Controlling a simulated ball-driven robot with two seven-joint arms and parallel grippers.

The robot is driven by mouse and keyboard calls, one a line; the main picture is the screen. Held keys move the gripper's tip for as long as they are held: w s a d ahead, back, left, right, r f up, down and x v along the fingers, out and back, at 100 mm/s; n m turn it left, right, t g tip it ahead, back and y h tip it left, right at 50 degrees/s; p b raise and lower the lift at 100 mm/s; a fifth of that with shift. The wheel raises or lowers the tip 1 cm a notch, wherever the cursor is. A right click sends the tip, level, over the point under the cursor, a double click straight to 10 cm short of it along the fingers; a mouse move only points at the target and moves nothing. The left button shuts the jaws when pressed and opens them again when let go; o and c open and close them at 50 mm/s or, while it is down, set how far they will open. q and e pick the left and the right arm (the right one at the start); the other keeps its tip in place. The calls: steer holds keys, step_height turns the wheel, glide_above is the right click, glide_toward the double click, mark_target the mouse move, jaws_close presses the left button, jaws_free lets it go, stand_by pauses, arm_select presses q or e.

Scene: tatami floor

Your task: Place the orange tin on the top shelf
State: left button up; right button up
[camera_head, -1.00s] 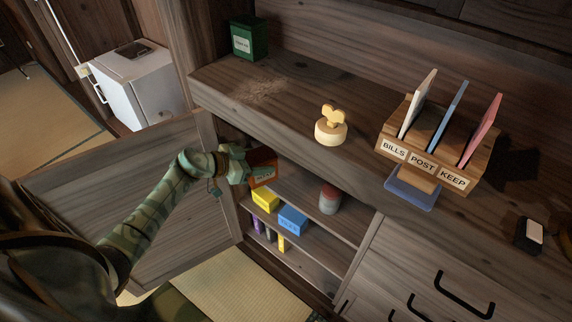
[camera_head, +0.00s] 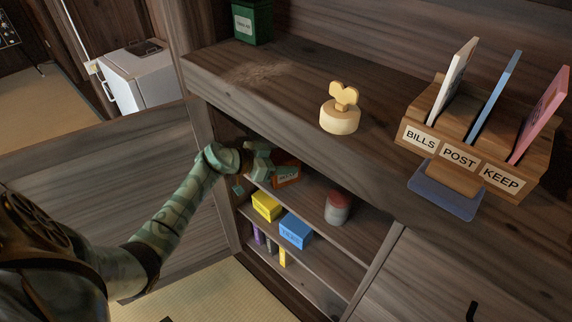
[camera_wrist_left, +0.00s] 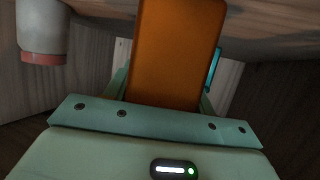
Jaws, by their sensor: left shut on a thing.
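The orange tin (camera_head: 287,175) is inside the open cupboard, at the height of the upper shelf (camera_head: 312,189). My left gripper (camera_head: 268,167) is shut on it, and my left arm reaches in from the left. In the left wrist view the tin (camera_wrist_left: 177,50) stands out between the fingers of the gripper (camera_wrist_left: 165,100) and hides part of what is behind it. I cannot tell whether the tin touches the shelf. My right gripper is not in view.
A grey and red can (camera_head: 337,207) stands on the upper shelf, right of the tin. A yellow box (camera_head: 266,206) and a blue box (camera_head: 295,231) sit below. The open door (camera_head: 130,180) is at left.

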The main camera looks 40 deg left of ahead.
arm_select(q)
steer(key=shift+s+r, duration=0.1)
steer(key=shift+r, duration=0.05)
steer(key=o, duration=1.2)
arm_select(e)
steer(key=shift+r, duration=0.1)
